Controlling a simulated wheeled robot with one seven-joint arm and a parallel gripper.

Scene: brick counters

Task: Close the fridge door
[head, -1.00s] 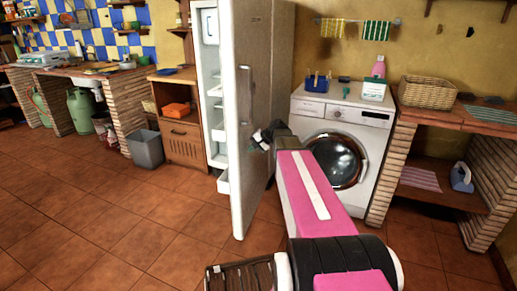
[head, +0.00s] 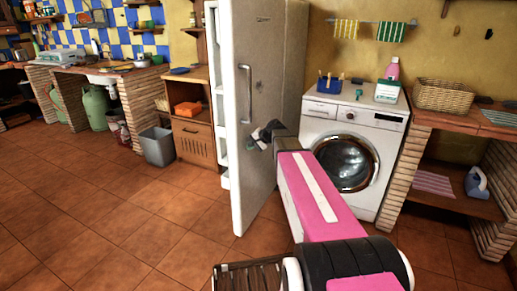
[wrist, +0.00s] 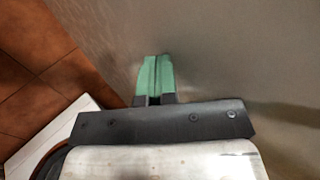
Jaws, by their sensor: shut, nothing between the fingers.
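The tall white fridge door (head: 262,100) stands open in the head view, its outer face with the vertical handle (head: 245,95) turned towards me. My gripper (head: 254,142) is at the door's outer face, below and right of the handle. In the wrist view its green fingertips (wrist: 155,76) are together and empty against or very close to the grey door surface (wrist: 230,50). I cannot tell whether they touch it.
A white washing machine (head: 388,130) stands right of the fridge, close to my arm. A brick counter with a wicker basket (head: 445,96) is farther right. A wooden cabinet (head: 193,143) and grey bin (head: 157,147) stand left. The tiled floor (head: 120,225) at front left is clear.

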